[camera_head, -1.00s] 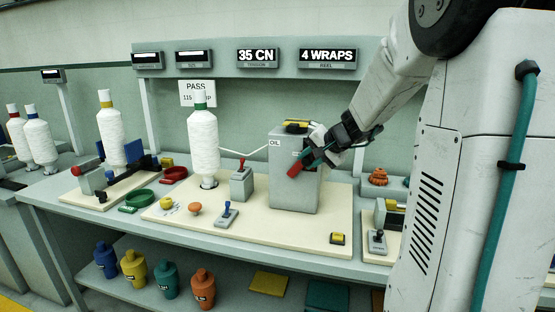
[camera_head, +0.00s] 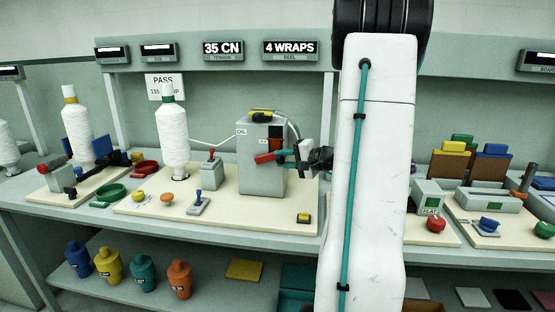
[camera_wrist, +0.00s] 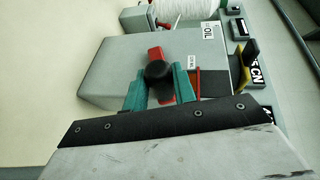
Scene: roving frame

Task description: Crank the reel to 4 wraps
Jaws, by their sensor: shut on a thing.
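The reel box (camera_head: 255,178) is a grey block marked OIL on the bench, and also fills the middle of the wrist view (camera_wrist: 115,65). Its red crank (camera_head: 265,158) sticks out at the front. In the wrist view the crank's red arm (camera_wrist: 155,53) runs up from a round black knob (camera_wrist: 158,70). My gripper (camera_head: 287,157) has its teal fingers on either side of the knob (camera_wrist: 160,85), shut on it. A display above (camera_head: 290,48) reads 4 WRAPS over the label REEL. Behind the box, yarn wraps are not clear.
A white yarn cone (camera_head: 172,138) with a green top stands left of the box, its thread leading to it. A small lever box (camera_head: 212,173) and a blue-handled switch (camera_head: 199,204) stand nearer. Another display (camera_head: 223,48) reads 35 CN. Bottles (camera_head: 179,280) sit below.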

